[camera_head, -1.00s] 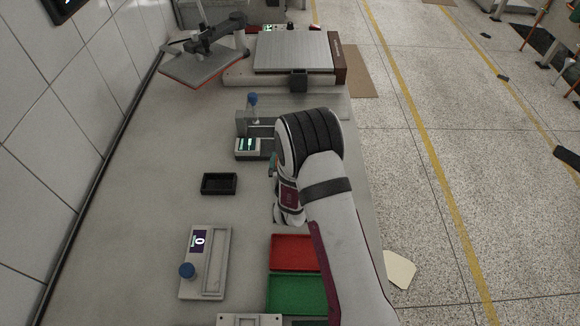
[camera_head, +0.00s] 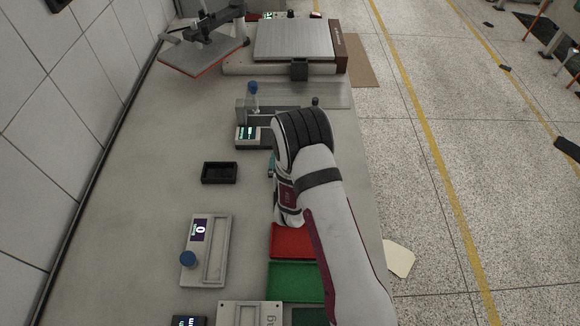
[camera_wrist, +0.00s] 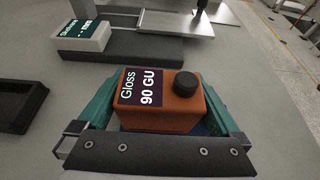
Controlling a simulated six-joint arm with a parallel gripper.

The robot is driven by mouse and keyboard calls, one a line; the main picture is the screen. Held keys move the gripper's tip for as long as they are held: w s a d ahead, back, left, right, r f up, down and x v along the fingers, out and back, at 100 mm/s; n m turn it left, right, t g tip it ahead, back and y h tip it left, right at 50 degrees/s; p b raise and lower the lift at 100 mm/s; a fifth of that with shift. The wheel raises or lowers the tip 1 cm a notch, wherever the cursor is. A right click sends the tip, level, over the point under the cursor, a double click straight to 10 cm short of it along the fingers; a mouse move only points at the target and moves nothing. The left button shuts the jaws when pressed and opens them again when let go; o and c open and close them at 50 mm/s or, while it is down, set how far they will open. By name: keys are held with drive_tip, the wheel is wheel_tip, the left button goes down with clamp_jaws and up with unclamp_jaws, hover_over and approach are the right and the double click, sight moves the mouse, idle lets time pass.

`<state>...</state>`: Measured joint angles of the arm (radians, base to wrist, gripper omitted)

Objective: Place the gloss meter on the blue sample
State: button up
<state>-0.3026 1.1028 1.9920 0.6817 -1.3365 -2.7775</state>
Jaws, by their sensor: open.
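The gloss meter is an orange block with a black knob and a label reading "Gloss 90 GU" (camera_wrist: 160,112), in the middle of the wrist view. The teal fingers of my gripper (camera_wrist: 162,95) stand open on either side of it. A dark blue surface (camera_wrist: 213,129), apparently the blue sample, shows at the meter's lower right edge; the rest is hidden. I cannot tell whether the meter rests flat on it. In the head view my wrist hides the meter, and only a bit of teal finger shows.
A black tray (camera_head: 219,172) lies left of my gripper. A grey device with a small display (camera_head: 248,135) stands just beyond. Red (camera_head: 292,240) and green (camera_head: 293,281) trays lie nearer, beside my arm. A device with a blue knob (camera_head: 206,250) is at front left. Open table lies left.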

drive_tip(key=v, duration=1)
drive_tip(key=shift+s+r, duration=0.2)
drive_tip(key=shift+s, duration=0.05)
drive_tip(key=m, duration=0.2)
drive_tip(key=d+r+m+g, duration=0.1)
drive_tip(key=m, duration=0.1)
drive_tip(key=r+m, duration=0.1)
drive_tip(key=m, duration=0.1)
drive_tip(key=shift+w+d+r+m+g, duration=0.2)
drive_tip(key=shift+w+d+m+g, duration=0.1)
drive_tip(key=shift+w+m, duration=0.1)
drive_tip(key=s+d+r+m+g, duration=0.1)
drive_tip(key=s+r+m+g, duration=0.3)
drive_tip(key=s+m, duration=0.6)
drive_tip(key=s+d+r+m+g+y, duration=0.1)
drive_tip(key=s+r+m+g, duration=0.3)
drive_tip(key=s+m, duration=0.6)
drive_tip(key=s+d+r+m+g, duration=0.2)
drive_tip(key=s+r+m+g, duration=0.2)
drive_tip(key=s+r+m, duration=0.3)
drive_tip(key=s+m, duration=0.3)
drive_tip(key=m, duration=0.4)
drive_tip(key=shift+d+m+y, duration=0.35)
drive_tip(key=shift+m+y, duration=0.05)
drive_tip(key=shift+w, duration=0.1)
drive_tip(key=shift+c, duration=0.2)
